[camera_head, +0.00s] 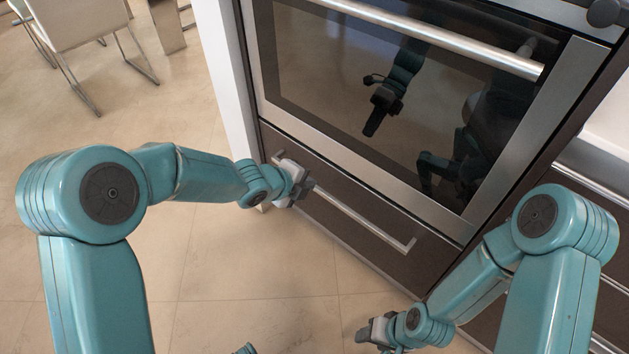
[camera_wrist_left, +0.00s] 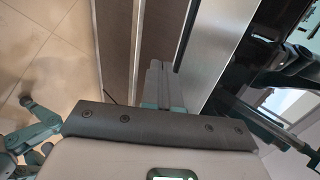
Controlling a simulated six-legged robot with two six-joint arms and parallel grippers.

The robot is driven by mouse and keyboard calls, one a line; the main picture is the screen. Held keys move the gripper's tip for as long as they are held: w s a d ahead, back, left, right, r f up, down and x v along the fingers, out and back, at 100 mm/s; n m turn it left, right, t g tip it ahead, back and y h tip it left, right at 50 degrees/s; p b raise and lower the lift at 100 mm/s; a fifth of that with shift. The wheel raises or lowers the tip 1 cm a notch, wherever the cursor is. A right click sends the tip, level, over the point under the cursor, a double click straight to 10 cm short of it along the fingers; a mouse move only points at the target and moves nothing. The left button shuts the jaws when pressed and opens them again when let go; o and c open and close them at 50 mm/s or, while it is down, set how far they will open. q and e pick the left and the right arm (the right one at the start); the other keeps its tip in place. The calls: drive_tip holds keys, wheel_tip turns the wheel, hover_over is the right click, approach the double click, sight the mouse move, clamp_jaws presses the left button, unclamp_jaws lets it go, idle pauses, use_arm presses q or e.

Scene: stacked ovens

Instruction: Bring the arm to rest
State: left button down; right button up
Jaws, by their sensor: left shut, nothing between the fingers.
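My left arm reaches in from the left, and its gripper (camera_head: 303,190) is in front of the brown drawer (camera_head: 350,205) under the oven, near the upper left end of the drawer's bar handle (camera_head: 368,226). I cannot tell from the head view whether it touches the handle. In the left wrist view the left fingers (camera_wrist_left: 155,84) are together, with nothing between them, beside a steel strip of the oven front. My right gripper (camera_head: 372,330) is low at the bottom of the head view, in front of the cabinet base; its finger opening is too small to make out.
The oven (camera_head: 400,100) with a dark glass door and steel handle (camera_head: 440,38) is shut and mirrors my arms. A white chair (camera_head: 80,25) and a table leg stand on the tiled floor at upper left. Free floor (camera_head: 250,280) lies between my arms.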

use_arm(q)
drive_tip(key=shift+s+a+r, duration=0.3)
drive_tip(key=shift+s+r, duration=0.05)
drive_tip(key=s+a+f+n+g, duration=0.2)
drive_tip(key=s+a+f, duration=0.25)
drive_tip(key=f, duration=0.45)
drive_tip(key=s+a+f+n+g+y, duration=0.15)
drive_tip(key=s+f+n, duration=0.25)
drive_tip(key=s+n, duration=0.4)
drive_tip(key=s+f+n+g, duration=0.2)
drive_tip(key=s+f+n, duration=0.2)
drive_tip(key=s+n, duration=0.45)
drive_tip(key=s+f+n+g, duration=0.2)
drive_tip(key=s+f+n, duration=0.2)
drive_tip(key=s+n, duration=0.45)
wheel_tip(320, 180, up, 29)
drive_tip(key=p, duration=2.8)
drive_tip(key=shift+w+f+n, duration=0.15)
drive_tip(key=shift+w+n, duration=0.15)
drive_tip(key=shift+w, duration=0.05)
drive_tip(key=shift+t, duration=0.25)
